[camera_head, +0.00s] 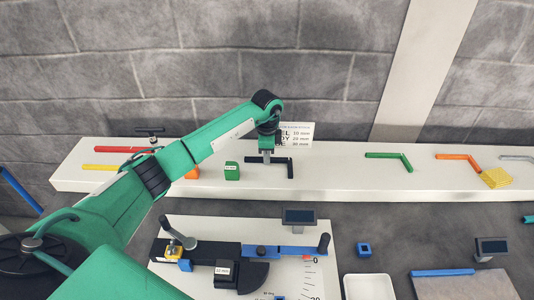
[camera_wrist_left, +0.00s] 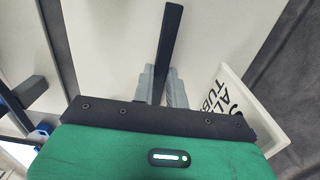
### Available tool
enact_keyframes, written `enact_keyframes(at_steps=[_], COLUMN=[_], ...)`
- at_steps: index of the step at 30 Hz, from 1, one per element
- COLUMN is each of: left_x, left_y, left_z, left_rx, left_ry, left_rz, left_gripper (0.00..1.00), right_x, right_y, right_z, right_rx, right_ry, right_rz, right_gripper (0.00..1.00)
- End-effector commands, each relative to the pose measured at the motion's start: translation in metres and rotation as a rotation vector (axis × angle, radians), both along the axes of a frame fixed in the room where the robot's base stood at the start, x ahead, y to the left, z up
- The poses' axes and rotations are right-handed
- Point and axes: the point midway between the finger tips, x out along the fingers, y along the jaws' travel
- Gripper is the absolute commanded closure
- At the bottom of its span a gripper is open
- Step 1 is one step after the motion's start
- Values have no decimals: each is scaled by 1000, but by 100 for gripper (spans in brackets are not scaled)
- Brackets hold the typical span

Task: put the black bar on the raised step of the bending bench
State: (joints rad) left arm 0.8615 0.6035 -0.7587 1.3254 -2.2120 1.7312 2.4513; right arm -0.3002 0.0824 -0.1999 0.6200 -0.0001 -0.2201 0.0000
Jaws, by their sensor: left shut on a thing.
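The black bar (camera_head: 283,161) lies on or just above the white shelf (camera_head: 330,180) at the back; the gap under it is too small to judge. Its far end bends down to the right of my gripper. My left gripper (camera_head: 267,158) is shut on the bar from above. In the left wrist view the bar (camera_wrist_left: 171,40) runs away from between the two grey fingers (camera_wrist_left: 162,90). The bending bench (camera_head: 225,252), black and blue on a white board, stands in front of the shelf. I cannot clearly tell its raised step. My right gripper is not in view.
A white sign (camera_head: 298,132) stands close behind my left gripper. A green block (camera_head: 232,171), red bar (camera_head: 118,149), green bar (camera_head: 388,158) and orange bar (camera_head: 458,157) are on the shelf. A white tray (camera_head: 369,287) is right of the bench.

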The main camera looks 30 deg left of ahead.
Motion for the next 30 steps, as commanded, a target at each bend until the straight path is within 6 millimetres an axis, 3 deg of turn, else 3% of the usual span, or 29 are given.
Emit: enact_keyframes(at_steps=[10, 11, 14, 25, 30], left_x=[1, 1, 0, 1, 1], left_y=[0, 0, 0, 0, 0], left_z=[-3, -4, -3, 2, 26], left_rx=[0, 0, 0, 0, 0], left_ry=[-4, -2, -2, -4, -7], left_rz=[-1, -1, -1, -1, -1], left_gripper=[100, 84, 64, 64, 64], right_x=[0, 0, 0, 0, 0], right_y=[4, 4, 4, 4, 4], right_z=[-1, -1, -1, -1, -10], right_rx=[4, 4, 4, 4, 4], right_ry=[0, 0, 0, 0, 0], right_rz=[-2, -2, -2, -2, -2], right_gripper=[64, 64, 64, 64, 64])
